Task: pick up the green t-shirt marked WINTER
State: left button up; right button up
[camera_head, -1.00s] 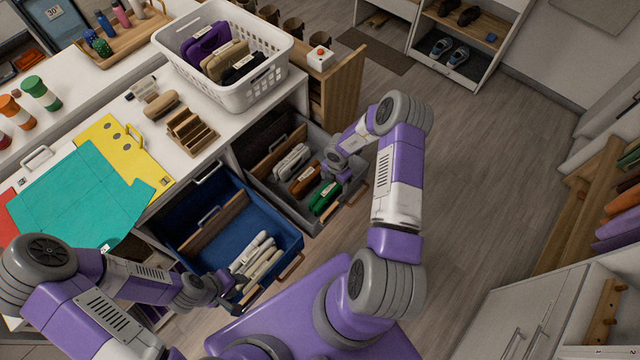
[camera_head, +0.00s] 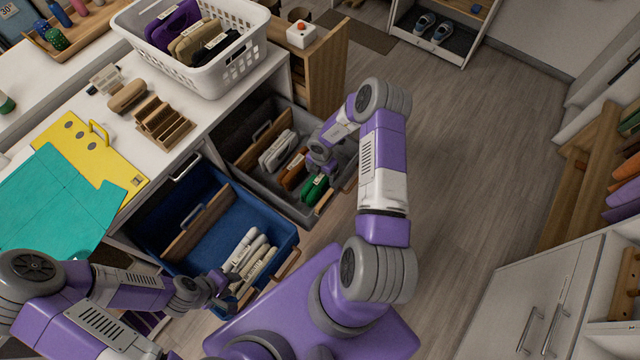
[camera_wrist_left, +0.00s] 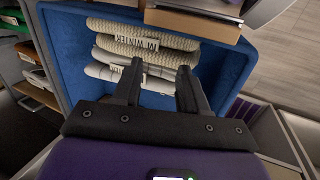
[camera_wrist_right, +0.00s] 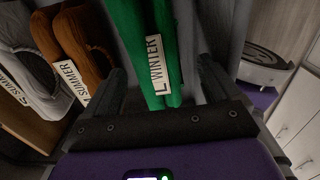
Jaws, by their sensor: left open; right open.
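The green t-shirt (camera_head: 314,190) is folded upright in the grey drawer (camera_head: 283,201), at the right end of its row. In the right wrist view the green t-shirt (camera_wrist_right: 146,48) carries a white tag reading L WINTER. My right gripper (camera_head: 318,168) is over the green t-shirt, with open fingers on either side of it (camera_wrist_right: 160,85); I cannot tell whether they touch it. My left gripper (camera_head: 222,290) is open and empty at the blue drawer (camera_head: 222,223). In the left wrist view its open fingers (camera_wrist_left: 160,75) point at cream knits, one tagged M WINTER.
Orange-brown (camera_head: 293,172) and grey (camera_head: 277,150) garments tagged SUMMER stand beside the green one. Cream garments (camera_head: 248,255) lie in the blue drawer. A white basket (camera_head: 215,75) stands on the counter. The floor at right is clear.

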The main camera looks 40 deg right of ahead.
pick_arm(q)
notch_tip(320, 180, down, 3)
jog(key=shift+r+b, duration=0.15)
jog(key=shift+b, duration=1.1)
pick_arm(e)
jog(key=f, duration=0.7)
jog(key=shift+w+f, duration=0.2)
jog(key=shift+w, duration=0.1)
jog(key=shift+r, duration=0.1)
jog(key=c, duration=1.1)
jog(key=shift+r, duration=0.1)
jog(key=shift+c, duration=0.2)
